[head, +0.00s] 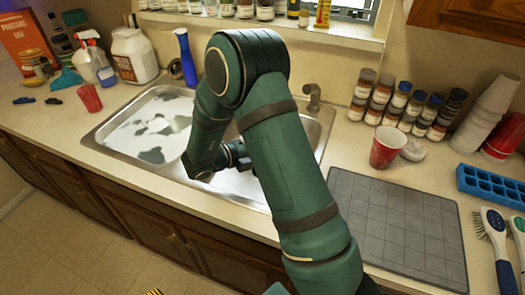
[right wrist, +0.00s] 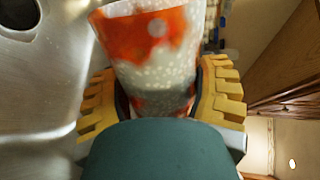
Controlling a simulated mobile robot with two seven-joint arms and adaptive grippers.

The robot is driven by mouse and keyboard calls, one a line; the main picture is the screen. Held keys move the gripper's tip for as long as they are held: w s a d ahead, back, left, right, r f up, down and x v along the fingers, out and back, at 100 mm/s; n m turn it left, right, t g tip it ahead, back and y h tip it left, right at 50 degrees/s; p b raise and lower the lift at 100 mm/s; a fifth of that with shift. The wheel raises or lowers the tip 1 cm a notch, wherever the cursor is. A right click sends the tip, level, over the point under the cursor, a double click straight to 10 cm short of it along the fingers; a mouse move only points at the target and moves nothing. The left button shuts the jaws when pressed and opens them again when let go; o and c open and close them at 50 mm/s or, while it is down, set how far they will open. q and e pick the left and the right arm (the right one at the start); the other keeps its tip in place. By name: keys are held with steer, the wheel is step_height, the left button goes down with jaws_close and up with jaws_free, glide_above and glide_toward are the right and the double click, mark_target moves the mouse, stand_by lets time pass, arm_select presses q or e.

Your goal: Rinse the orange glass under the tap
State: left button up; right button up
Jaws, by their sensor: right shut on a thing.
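In the right wrist view my right gripper (right wrist: 158,90) is shut on the orange glass (right wrist: 150,40). The glass has orange patches and a speckled white and grey pattern, and sits between the two yellow fingers. In the head view my right arm reaches over the sink (head: 115,147); its gripper (head: 240,155) shows only as a dark part over the right basin, and I cannot make out the glass. The tap (head: 313,97) stands behind the right basin. A yellow tip of my left gripper (head: 153,291) shows at the bottom edge; its state is unclear.
The left basin holds white suds and dark patches. A red tumbler (head: 90,97) stands on the left counter, near bottles. A red cup (head: 388,147), several spice jars (head: 384,90), a grey mat (head: 395,225), a blue ice tray (head: 490,185) and brushes (head: 497,240) are on the right.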

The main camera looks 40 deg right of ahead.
steer(key=shift+s+f+m+g, duration=0.15)
steer(key=shift+s+m+g, duration=0.25)
steer(key=shift+s+g, duration=0.2)
steer(key=shift+m+t+b, duration=0.3)
steer(key=shift+m+b, duration=0.1)
steer(key=shift+b, duration=0.45)
steer(key=m+b, duration=0.2)
steer(key=m+t+b, duration=0.1)
steer(key=m+b, duration=0.1)
steer(key=b, duration=0.1)
steer(key=m+t+h+b, duration=0.1)
steer(key=m+b, duration=0.1)
steer(key=b, duration=0.1)
steer(key=shift+r, duration=0.25)
steer(key=shift+w+t+b, duration=0.1)
steer(key=shift+t+b, duration=0.2)
steer(key=shift+b, duration=0.05)
steer(key=shift+w+m+h+p, duration=0.15)
steer(key=shift+m+h+p, duration=0.15)
steer(key=shift+m, duration=0.4)
steer(key=shift+w+m, duration=0.2)
steer(key=shift+m, duration=0.3)
steer(key=m, duration=0.1)
steer(key=w+f+m+h, duration=0.1)
steer(key=m, duration=0.1)
steer(key=w+m+t, duration=0.1)
steer(key=shift+w+d+f+m+h, duration=0.15)
steer(key=shift+d+f+m+h, duration=0.15)
steer(key=shift+f+m, duration=0.1)
